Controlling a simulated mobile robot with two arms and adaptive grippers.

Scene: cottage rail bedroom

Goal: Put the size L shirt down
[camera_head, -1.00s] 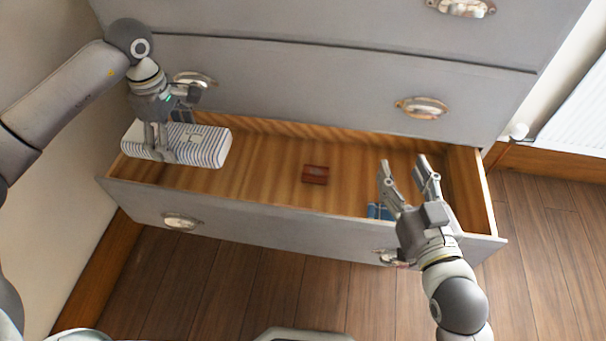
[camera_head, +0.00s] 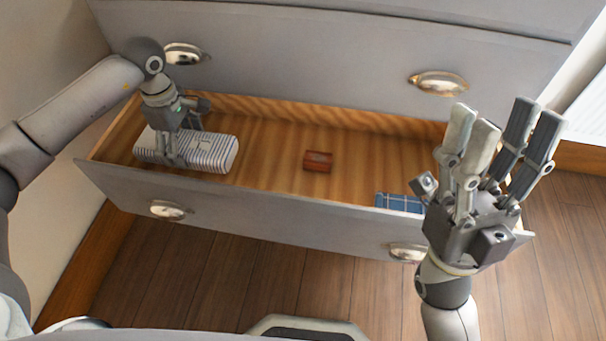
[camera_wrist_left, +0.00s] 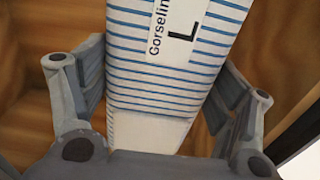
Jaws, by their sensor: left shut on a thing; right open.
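The size L shirt (camera_head: 213,153) is a folded white bundle with blue stripes, in the left end of the open drawer (camera_head: 270,193). In the left wrist view the shirt (camera_wrist_left: 165,75) shows a label with a large "L". My left gripper (camera_head: 182,160) is shut on the shirt from above, one finger on each side; the fingers also show in the left wrist view (camera_wrist_left: 160,105). Whether the shirt touches the drawer floor is hard to tell. My right gripper (camera_head: 500,135) is open and empty, raised over the drawer's right end.
A small red-brown box (camera_head: 318,161) lies mid-drawer. A blue checked cloth item (camera_head: 399,203) lies at the right, partly behind my right gripper. The drawer floor between shirt and box is clear. Closed grey drawers (camera_head: 320,50) stand above, and a wall is at left.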

